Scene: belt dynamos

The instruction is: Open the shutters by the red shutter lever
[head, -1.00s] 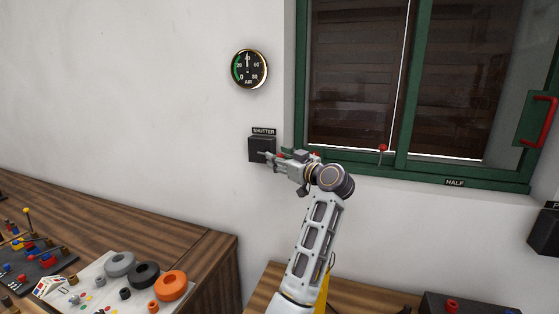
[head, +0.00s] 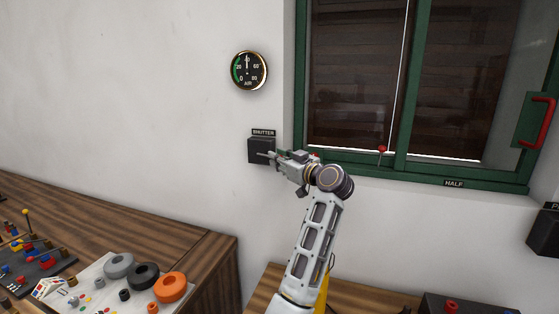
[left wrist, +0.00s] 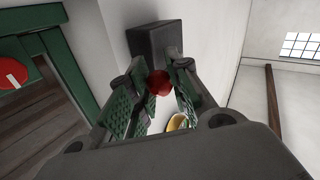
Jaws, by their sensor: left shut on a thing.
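The shutter box (head: 259,149) is a dark box on the white wall under a SHUTTER label (head: 263,132), left of the green window frame. It also shows in the left wrist view (left wrist: 157,45). My left gripper (head: 272,156) is at the front of this box, its fingers pointing left. In the left wrist view, the round red knob of the shutter lever (left wrist: 158,83) sits between the green-padded fingers, which are shut on it. The lever's shaft is mostly hidden. Dark slatted shutters (head: 350,95) show behind the window panes, with a bright strip along the bottom. My right gripper is out of view.
A round air gauge (head: 249,70) hangs above the box. A red handle (head: 541,122) is at right. Wooden benches (head: 130,228) with parts stand below.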

